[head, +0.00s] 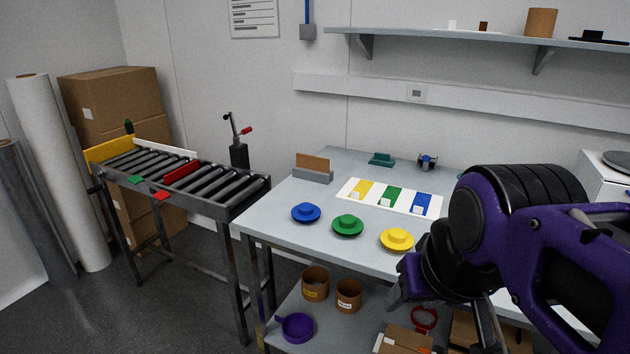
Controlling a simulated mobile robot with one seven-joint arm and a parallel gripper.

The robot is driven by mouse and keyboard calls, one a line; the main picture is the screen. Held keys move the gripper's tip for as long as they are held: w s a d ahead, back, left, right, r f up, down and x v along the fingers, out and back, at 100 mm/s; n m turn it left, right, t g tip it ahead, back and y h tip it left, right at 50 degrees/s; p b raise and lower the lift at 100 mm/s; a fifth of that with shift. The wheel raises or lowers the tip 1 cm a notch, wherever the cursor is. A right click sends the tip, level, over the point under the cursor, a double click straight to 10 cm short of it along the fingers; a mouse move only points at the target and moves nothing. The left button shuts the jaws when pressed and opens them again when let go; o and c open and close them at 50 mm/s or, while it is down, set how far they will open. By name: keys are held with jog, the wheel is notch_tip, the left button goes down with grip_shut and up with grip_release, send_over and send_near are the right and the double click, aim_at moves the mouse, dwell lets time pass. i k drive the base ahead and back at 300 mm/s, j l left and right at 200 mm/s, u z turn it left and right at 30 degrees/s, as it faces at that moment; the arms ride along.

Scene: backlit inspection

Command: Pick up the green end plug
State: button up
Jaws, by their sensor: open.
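The green end plug (348,225) lies on the grey table (290,248), a round flanged piece with a raised hub. It stands between the blue end plug (306,212) on its left and the yellow end plug (397,239) on its right, apart from both. My gripper (440,308) is at the lower right, in front of the table's front edge, right of and nearer than the green plug. It is open and apart from the plugs. Its fingertips are only partly clear against the lower shelf.
A white board (414,196) with yellow, green and blue fields lies behind the plugs. A grey holder with a brown panel (313,168) stands at the back left. A roller conveyor (225,190) is left of the table. The lower shelf holds brown cups (315,284) and a purple pan (296,327).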

aim_at(348, 224)
jog(key=i+j+z, duration=0.35)
jog(key=j, duration=0.3)
jog(key=i+j+z, duration=0.15)
jog(key=j, duration=0.2)
jog(key=i+j+z, duration=0.15)
jog(key=j, duration=0.25)
jog(key=k+l, duration=0.05)
